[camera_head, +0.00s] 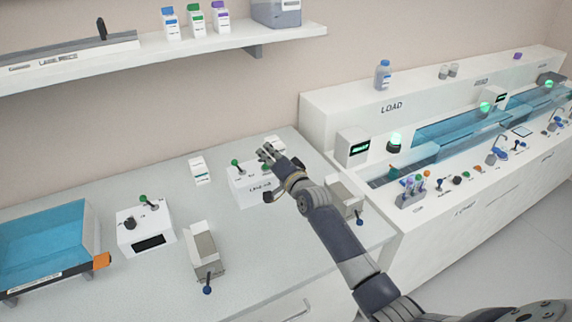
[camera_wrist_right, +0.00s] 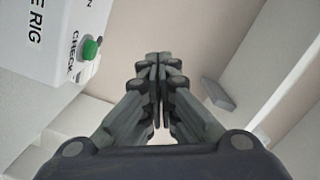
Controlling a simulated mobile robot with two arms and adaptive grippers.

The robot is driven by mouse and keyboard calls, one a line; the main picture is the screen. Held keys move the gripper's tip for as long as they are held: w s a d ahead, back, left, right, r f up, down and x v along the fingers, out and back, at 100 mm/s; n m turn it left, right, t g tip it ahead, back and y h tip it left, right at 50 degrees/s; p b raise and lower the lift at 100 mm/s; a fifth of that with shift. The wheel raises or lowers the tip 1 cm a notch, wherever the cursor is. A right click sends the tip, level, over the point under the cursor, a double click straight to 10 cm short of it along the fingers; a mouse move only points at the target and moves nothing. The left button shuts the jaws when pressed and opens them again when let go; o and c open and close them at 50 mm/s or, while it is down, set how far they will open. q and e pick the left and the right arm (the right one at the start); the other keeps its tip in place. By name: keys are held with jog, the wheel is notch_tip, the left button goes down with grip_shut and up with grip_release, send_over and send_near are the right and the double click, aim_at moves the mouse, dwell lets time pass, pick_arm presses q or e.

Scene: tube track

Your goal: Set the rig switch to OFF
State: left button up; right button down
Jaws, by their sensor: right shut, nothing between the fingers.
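The white rig box (camera_head: 245,190) stands on the bench, and its lettering ends in "E RIG" in the right wrist view (camera_wrist_right: 28,45). A lever with a green tip (camera_head: 235,162) rises from its left top. A green button (camera_wrist_right: 91,47) beside the word "CHECK" shows in the wrist view. My right gripper (camera_head: 266,152) is over the back right part of the box, partly hiding its top. Its fingers meet and hold nothing, as the wrist view (camera_wrist_right: 158,58) also shows. I cannot read the switch's position. My left gripper is out of view.
Another white box (camera_head: 146,237) with a green-tipped lever stands at left, near a blue tray (camera_head: 42,245). A metal holder (camera_head: 204,250) with a blue-knobbed lever stands in front; a similar holder (camera_head: 342,192) is beside my right arm. A tall white console (camera_head: 385,108) bounds the right.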

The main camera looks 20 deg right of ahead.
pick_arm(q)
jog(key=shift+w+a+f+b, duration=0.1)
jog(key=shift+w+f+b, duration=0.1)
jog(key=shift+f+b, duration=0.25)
pick_arm(e)
jog(key=s, duration=0.8)
jog(key=shift+r, duration=0.2)
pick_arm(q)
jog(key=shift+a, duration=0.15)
pick_arm(e)
jog(key=shift+a, duration=0.15)
